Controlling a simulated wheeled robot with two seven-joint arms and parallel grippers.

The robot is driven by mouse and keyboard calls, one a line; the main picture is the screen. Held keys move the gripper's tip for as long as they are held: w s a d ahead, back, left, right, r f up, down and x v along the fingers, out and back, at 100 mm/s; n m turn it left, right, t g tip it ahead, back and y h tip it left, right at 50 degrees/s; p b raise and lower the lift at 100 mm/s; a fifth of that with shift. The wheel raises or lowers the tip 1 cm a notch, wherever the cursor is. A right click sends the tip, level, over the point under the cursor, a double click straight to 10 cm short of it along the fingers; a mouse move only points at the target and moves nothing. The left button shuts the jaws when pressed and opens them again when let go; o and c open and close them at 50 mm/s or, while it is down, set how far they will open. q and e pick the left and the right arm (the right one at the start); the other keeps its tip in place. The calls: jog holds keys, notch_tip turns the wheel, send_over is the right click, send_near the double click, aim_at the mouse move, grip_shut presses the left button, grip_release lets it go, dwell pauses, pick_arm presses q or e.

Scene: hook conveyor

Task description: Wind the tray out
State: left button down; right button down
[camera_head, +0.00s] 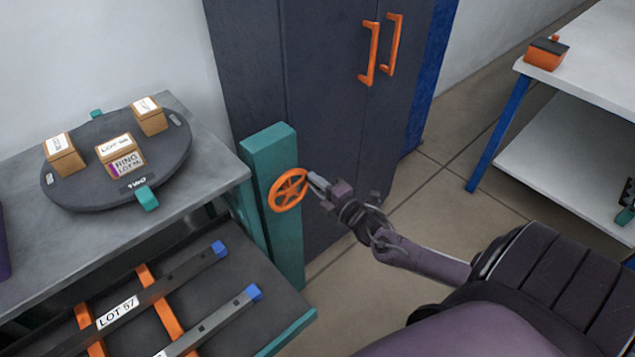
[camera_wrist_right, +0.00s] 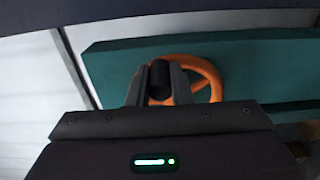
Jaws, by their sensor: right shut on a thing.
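An orange handwheel (camera_head: 288,190) is mounted on a teal post (camera_head: 273,165) beside the grey table. My right gripper (camera_head: 318,184) is at the wheel's right side. In the right wrist view its two fingers (camera_wrist_right: 160,85) are shut around a dark knob (camera_wrist_right: 160,78) in front of the orange wheel (camera_wrist_right: 205,78). The tray (camera_head: 285,290) sits low, below the tabletop, and shows partly extended at the lower left, its left part cut off by the frame. It carries a dark and orange rack marked LOT 57 (camera_head: 117,312). My left gripper is not in view.
A round dark turntable (camera_head: 75,193) with several small boxes stands on the grey table (camera_head: 225,160). A dark cabinet with orange handles (camera_head: 370,55) stands behind the post. A white table (camera_head: 605,60) with an orange item is at the right. Open floor lies between.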

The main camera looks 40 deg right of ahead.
aim_at(294, 176)
jog(key=r+n+p, duration=0.1)
jog(key=n, duration=0.1)
jog(key=a+r+n, duration=0.1)
jog(key=shift+r+n+p, duration=0.1)
jog(key=shift+n+p, duration=0.25)
jog(key=shift+n, duration=0.05)
jog(key=n, duration=0.1)
jog(key=a+r+n+p, duration=0.1)
jog(key=shift+n, duration=0.3)
jog(key=n, duration=0.1)
jog(key=a+n+p, duration=0.1)
jog(key=n, duration=0.1)
jog(key=shift+s+a+r, duration=0.1)
jog(key=shift+a+r, duration=0.15)
jog(key=shift+r, duration=0.1)
jog(key=shift+s+a+r+n+p, duration=0.1)
jog(key=shift+a+n+p, duration=0.2)
jog(key=shift+n, duration=0.4)
jog(key=shift+a+n+p, duration=0.25)
jog(key=shift+a+n, duration=0.05)
jog(key=shift+n, duration=0.4)
jog(key=c, duration=1.6)
grip_release()
jog(key=s, duration=0.7)
jog(key=shift+s+d, duration=0.25)
jog(key=shift+s, duration=0.1)
